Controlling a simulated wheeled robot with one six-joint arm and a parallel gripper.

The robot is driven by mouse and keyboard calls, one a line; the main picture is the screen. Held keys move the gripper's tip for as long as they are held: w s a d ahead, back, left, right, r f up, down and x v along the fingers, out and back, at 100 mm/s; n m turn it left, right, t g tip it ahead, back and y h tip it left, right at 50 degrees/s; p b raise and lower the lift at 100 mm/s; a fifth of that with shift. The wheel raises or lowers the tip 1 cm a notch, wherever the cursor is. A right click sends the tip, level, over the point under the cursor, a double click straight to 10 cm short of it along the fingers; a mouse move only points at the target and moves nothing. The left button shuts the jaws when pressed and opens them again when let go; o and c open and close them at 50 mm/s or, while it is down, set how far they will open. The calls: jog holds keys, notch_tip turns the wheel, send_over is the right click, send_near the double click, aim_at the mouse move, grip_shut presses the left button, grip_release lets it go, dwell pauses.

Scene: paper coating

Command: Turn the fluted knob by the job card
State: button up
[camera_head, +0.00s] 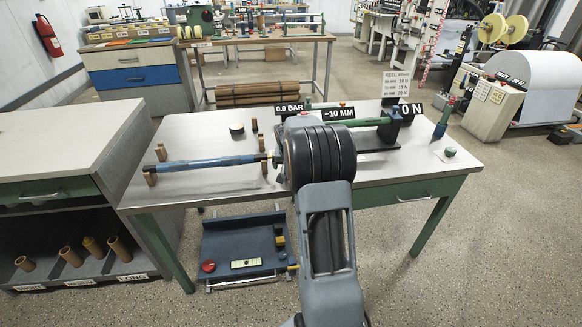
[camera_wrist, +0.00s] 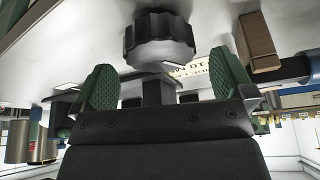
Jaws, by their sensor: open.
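In the wrist view a dark fluted knob (camera_wrist: 158,38) stands just beyond my gripper (camera_wrist: 163,66). The gripper's two green-padded fingers are spread wide, one on each side below the knob, with nothing held between them. I cannot tell how far the knob is from the fingertips in depth. In the head view a white job card (camera_head: 396,84) with force values stands at the table's back right, above a display reading 0 N (camera_head: 409,110).
The steel-topped table (camera_head: 190,130) carries a blue roller (camera_head: 212,163) on wooden supports at left and a green roller (camera_head: 365,122) at right. Displays read 0.0 BAR (camera_head: 289,108) and -10 MM (camera_head: 339,113). A brown block (camera_wrist: 258,41) is right of the knob.

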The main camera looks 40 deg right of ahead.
jog(key=p+v, duration=0.1)
jog(key=v, duration=1)
jog(key=shift+a+r, duration=0.2)
jog(key=shift+r, duration=0.15)
jog(key=shift+s, duration=0.1)
jog(key=s+a+r+n+y+p, duration=0.1)
jog(key=s+a+r+n+p, duration=0.3)
jog(key=s+a, duration=0.6)
jog(key=s+a+r+n+y+p, duration=0.1)
jog(key=s+a+r+n+p, duration=0.3)
jog(key=s+a+r+p, duration=0.3)
jog(key=s+a+p, duration=0.2)
jog(key=s+a, duration=0.2)
jog(key=a, duration=0.2)
jog(key=shift+a+y, duration=0.2)
jog(key=shift+y, duration=0.2)
jog(key=shift+r, duration=0.1)
